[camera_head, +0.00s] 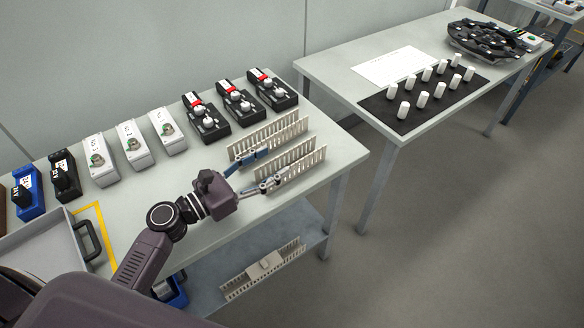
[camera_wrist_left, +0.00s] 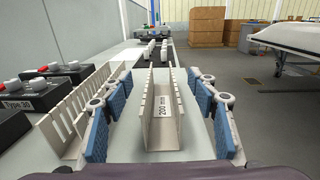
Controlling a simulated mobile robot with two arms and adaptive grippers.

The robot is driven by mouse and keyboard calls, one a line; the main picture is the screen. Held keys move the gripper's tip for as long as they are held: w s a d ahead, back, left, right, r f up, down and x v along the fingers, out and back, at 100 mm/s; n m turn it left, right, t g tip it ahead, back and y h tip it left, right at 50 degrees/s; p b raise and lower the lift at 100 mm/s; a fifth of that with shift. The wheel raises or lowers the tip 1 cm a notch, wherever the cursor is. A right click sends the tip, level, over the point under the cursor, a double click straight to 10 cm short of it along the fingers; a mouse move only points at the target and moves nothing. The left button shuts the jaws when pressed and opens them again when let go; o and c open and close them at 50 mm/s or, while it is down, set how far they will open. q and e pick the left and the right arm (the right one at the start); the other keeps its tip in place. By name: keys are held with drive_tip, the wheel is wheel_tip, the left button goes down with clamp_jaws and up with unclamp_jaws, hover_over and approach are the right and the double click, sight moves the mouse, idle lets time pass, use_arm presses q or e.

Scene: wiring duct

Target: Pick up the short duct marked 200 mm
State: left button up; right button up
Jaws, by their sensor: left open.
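The short duct (camera_wrist_left: 163,112) is a light beige slotted channel with a "200 mm" label, standing upright with its open side up. In the head view it is the front one of two ducts (camera_head: 293,164), near the table's right end. My left gripper (camera_head: 259,173) is open at the duct's near end. In the left wrist view its blue-padded fingers (camera_wrist_left: 163,98) stand on either side of the duct, with a visible gap to each wall. The gripper hides part of the near end in the head view. My right gripper is not in view.
A second slotted duct (camera_head: 268,137) lies parallel just behind; the rear finger is between the two. Another duct (camera_head: 263,268) lies on the lower shelf. A second table (camera_head: 345,75) with white cylinders stands to the right.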

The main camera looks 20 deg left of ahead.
sight(293, 157)
use_arm(q)
wheel_tip(293, 157, down, 3)
drive_tip(key=shift+w+d+r, duration=0.3)
drive_tip(key=shift+w, duration=0.1)
drive_tip(key=p+x, duration=0.1)
drive_tip(key=x, duration=0.5)
drive_tip(key=shift+w+d+f, duration=0.1)
drive_tip(key=shift+w+d, duration=0.1)
drive_tip(key=shift+w, duration=0.05)
drive_tip(key=shift+c, duration=0.7)
drive_tip(key=c, duration=1.1)
drive_tip(key=shift+c, duration=0.2)
